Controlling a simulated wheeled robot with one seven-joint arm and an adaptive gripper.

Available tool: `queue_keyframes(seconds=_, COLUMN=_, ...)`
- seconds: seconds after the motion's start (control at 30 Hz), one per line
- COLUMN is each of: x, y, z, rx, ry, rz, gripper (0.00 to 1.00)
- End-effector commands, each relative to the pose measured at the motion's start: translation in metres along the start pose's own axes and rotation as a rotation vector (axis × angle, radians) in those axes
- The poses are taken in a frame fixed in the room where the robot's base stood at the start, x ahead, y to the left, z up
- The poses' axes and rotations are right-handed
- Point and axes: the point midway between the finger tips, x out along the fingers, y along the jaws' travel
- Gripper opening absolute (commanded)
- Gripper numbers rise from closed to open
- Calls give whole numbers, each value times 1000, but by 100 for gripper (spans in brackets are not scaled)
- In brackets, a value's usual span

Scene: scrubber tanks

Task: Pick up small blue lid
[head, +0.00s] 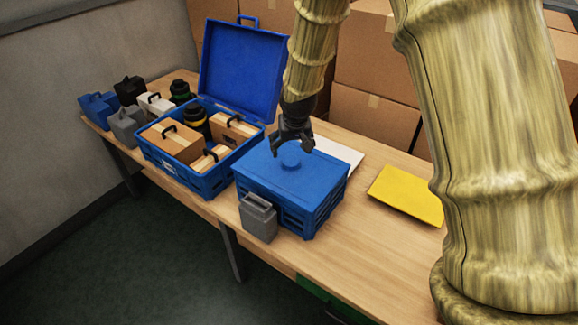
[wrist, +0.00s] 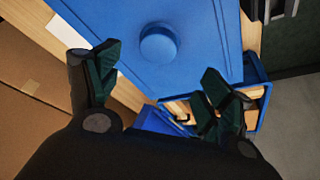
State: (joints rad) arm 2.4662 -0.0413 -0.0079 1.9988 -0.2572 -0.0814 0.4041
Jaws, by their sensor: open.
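The small blue lid (head: 266,172) lies flat on a blue crate (head: 318,211) on the table, with a round knob (head: 290,160) in its middle. My gripper (head: 291,147) is above the knob, pointing down with its fingers spread and nothing between them. In the wrist view the lid (wrist: 205,45) fills the upper middle. The knob (wrist: 158,43) shows beyond and between the fingertips of my gripper (wrist: 160,62). I cannot tell the exact height left between fingertips and knob.
An open blue box (head: 180,179) with its large lid (head: 240,70) raised stands to the left, holding cartons and bottles. A grey canister (head: 258,218) stands against the crate's front. A yellow sheet (head: 407,194) lies right; a white sheet (head: 340,152) lies behind. Cardboard boxes (head: 372,125) stand behind the table.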

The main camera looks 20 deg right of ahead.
Motion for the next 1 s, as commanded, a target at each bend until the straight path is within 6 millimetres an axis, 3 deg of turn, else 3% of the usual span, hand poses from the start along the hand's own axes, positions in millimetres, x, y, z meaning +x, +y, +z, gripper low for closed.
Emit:
queue_keyframes(seconds=0.2, x=23, y=2, z=0, rx=2, ry=-1, rz=1, gripper=80)
queue_keyframes(seconds=0.57, x=38, y=0, z=0, rx=-1, ry=-1, rz=0, gripper=80)
queue_keyframes(seconds=1.0, x=76, y=1, z=3, rx=-2, ry=-1, rz=-1, gripper=80)
